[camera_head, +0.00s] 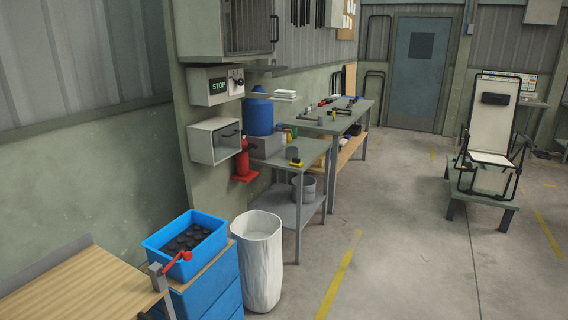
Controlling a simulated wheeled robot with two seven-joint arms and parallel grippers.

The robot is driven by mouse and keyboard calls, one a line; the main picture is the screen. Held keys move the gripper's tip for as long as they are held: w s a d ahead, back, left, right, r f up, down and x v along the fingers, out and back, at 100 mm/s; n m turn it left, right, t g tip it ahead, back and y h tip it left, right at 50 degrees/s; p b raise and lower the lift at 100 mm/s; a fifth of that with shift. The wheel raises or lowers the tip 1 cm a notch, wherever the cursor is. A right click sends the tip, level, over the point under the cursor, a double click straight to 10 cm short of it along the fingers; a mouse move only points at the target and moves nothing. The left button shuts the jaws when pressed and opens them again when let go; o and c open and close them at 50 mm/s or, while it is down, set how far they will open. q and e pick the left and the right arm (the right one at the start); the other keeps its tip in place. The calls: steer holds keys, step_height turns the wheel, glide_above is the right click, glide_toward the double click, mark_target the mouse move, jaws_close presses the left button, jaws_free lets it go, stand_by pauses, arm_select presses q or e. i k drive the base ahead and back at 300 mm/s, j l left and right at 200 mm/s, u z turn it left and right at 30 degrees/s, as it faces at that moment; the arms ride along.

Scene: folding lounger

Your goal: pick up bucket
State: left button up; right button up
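A grey bucket (304,187) stands on the lower shelf of the near grey workbench (290,158), under its tabletop. It looks upright, and a table leg partly covers it in front. A large blue rounded container (259,116) stands higher up behind that bench, near the wall. Neither of my grippers shows in the head view.
A white sack-like bin (258,262) and blue drawers (212,291) with a blue crate (150,246) stand in front at left, beside a wooden tabletop (84,290). A lounger (493,122) sits on a low platform (482,190) at right. The floor (405,235) between is clear.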

mark_target(309, 189)
steer(key=i+l, duration=0.2)
steer(key=i, duration=0.3)
steer(key=i+l, duration=0.2)
steer(key=i, duration=0.3)
steer(key=i+l, duration=0.25)
steer(key=i, duration=0.3)
steer(key=i+l, duration=0.2)
steer(key=i, duration=0.3)
steer(key=i+l, duration=0.2)
steer(key=i, duration=0.3)
steer(key=i+l, duration=0.2)
steer(key=i, duration=0.3)
steer(key=i+l+z, duration=0.55)
steer(key=i, duration=0.3)
steer(key=i+l+z, duration=0.3)
steer(key=i, duration=0.2)
steer(key=i+z, duration=0.3)
steer(key=i, duration=0.15)
steer(key=i+u, duration=0.4)
steer(key=i+l+u, duration=0.2)
steer(key=i+u, duration=0.25)
steer(key=i+l+u, duration=0.4)
steer(key=k+j, duration=0.1)
